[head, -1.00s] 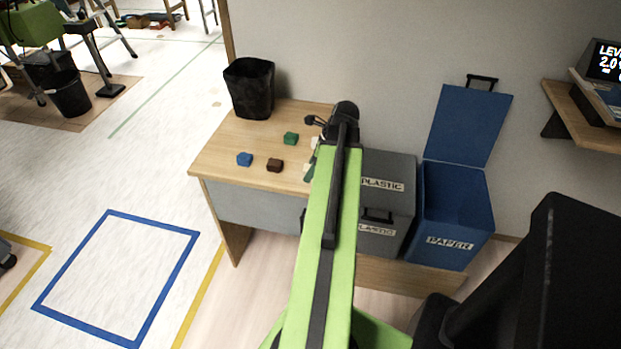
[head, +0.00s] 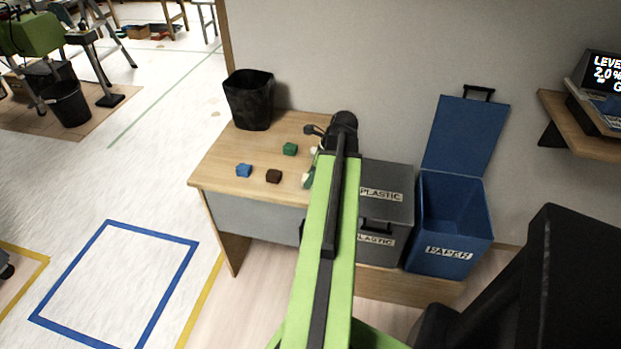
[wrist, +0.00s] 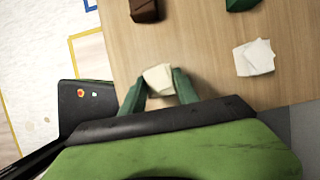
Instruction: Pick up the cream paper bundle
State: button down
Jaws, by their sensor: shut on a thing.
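The cream paper bundle (wrist: 158,78) is between the two green fingers of my gripper (wrist: 159,90) in the wrist view. The gripper is shut on it, over the wooden desk (wrist: 215,88). I cannot tell whether the bundle touches the desk top. A second pale crumpled paper piece (wrist: 254,57) lies on the desk to the right, apart from the gripper. In the head view my arm covers most of the gripper, and a green finger (head: 308,179) shows at the arm's left side.
A blue block (head: 244,170), a dark brown block (head: 273,176) and a green block (head: 290,149) lie on the desk. A black bin (head: 248,100) stands at its back left. A grey plastic bin (head: 388,185) and an open blue paper bin (head: 450,220) stand to the right.

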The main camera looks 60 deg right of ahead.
aim_at(305, 177)
notch_tip(305, 177, up, 4)
jog(key=p, duration=0.4)
jog(key=shift+r, duration=0.25)
jog(key=s+r+p, duration=0.6)
jog(key=s, duration=0.5)
jog(key=shift+s+d, duration=0.35)
jog(key=shift+d, duration=0.05)
